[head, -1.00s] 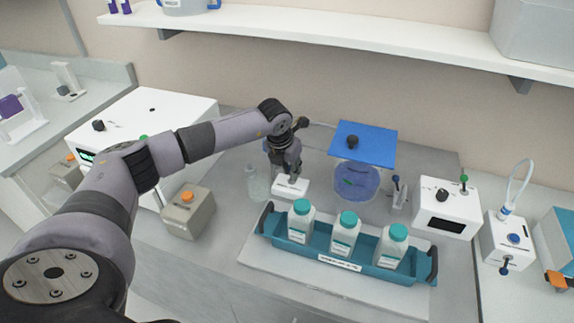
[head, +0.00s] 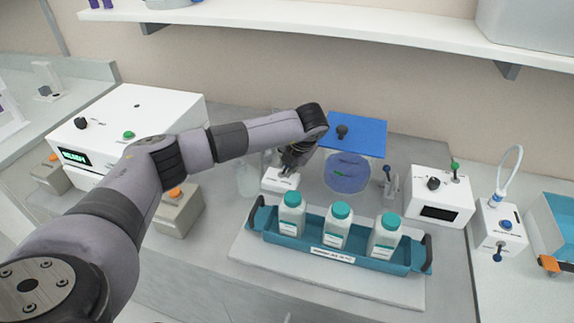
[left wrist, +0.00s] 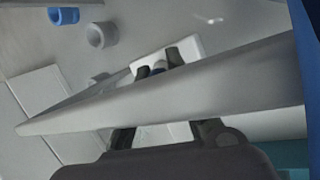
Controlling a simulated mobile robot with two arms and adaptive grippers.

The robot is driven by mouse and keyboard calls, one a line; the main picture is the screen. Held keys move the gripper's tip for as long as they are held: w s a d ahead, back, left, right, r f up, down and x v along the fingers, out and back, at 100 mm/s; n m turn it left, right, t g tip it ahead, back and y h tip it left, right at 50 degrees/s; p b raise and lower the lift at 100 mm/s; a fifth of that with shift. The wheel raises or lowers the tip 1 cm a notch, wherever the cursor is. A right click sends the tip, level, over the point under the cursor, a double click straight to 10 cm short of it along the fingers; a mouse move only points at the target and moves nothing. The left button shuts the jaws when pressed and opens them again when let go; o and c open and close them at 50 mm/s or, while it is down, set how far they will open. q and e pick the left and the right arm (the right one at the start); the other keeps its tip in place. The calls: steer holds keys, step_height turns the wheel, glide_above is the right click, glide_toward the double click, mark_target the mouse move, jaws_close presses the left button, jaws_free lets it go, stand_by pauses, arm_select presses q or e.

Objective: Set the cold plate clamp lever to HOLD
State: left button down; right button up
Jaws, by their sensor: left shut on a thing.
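A small white labelled block (head: 280,180) sits on the bench left of the round blue disc (head: 347,173), which lies under a blue plate (head: 358,133). My left gripper (head: 286,172) reaches down to the block from behind, with its wrist tilted to the right. In the left wrist view, the dark fingertips (left wrist: 159,67) close around a small piece with a bluish top on the white block (left wrist: 188,47); I take this to be the lever. The gripper hides most of the lever, and its setting cannot be read. My right gripper is not in view.
A teal rack (head: 380,262) with three teal-capped bottles stands in front. A clear bottle (head: 247,180) is left of the block. A white box with a black knob (head: 440,197) stands right. A pale slanted bar (left wrist: 170,88) crosses the wrist view.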

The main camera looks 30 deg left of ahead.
arm_select(q)
steer(key=c, duration=1.5)
jaws_free()
steer(key=shift+d, duration=0.1)
steer(key=v, duration=1.2)
